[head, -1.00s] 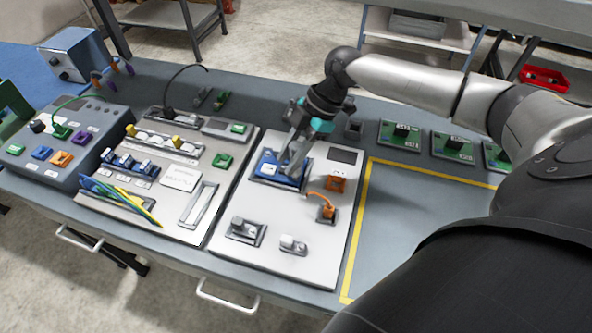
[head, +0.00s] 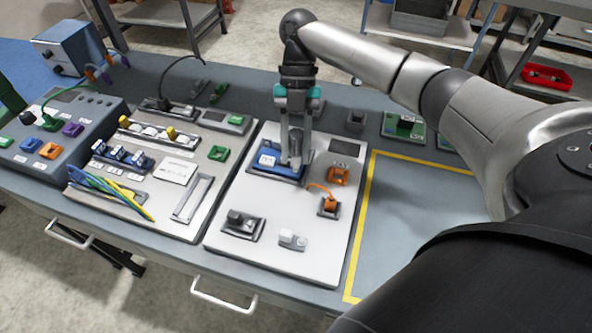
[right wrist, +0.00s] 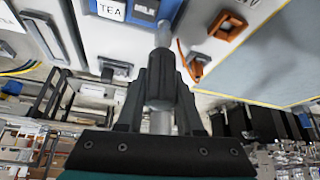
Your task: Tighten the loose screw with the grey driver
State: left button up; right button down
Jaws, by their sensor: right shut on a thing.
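My right gripper (head: 293,157) points down at the blue module (head: 262,168) on the pale right-hand panel. It is shut on the grey driver. In the right wrist view the driver's dark grey handle (right wrist: 160,72) stands between the fingers (right wrist: 161,84), with a lighter part reaching toward the module's right end. The module's white label (right wrist: 111,9) reads TEA there. The driver's tip and the loose screw are hidden, so I cannot tell whether they touch. My left gripper is not in view.
An orange part with a cable (head: 328,205), an orange square part (head: 338,175) and grey fittings (head: 242,222) sit on the same panel. A middle panel (head: 180,171) with several connectors lies left. A yellow-outlined area (head: 410,215) to the right is bare.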

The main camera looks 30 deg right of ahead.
jog(key=shift+f, duration=0.1)
dwell(0.3)
jog(key=shift+f, duration=0.2)
jog(key=shift+f, duration=0.2)
jog(key=shift+f, duration=0.35)
dwell(0.4)
